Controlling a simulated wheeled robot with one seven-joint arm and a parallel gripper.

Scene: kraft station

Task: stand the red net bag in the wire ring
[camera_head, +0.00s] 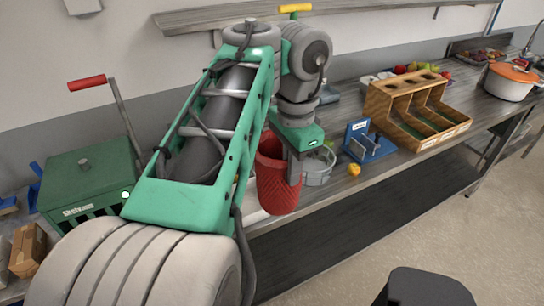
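My gripper (294,168) points down at the bag's right side, and one finger overlaps the bag in the picture. The other finger is hidden, so I cannot tell whether the gripper holds the bag. A round grey rim that may be the wire ring (318,170) is just right of the bag and gripper, partly hidden by them. My arm hides the bag's upper left part.
A blue stand (370,150) with a white label is to the right, with a small orange fruit (354,170) in front. A wooden divided bin (418,110) and an orange-lidded pot (510,82) are farther right. A green box (88,180) is at left.

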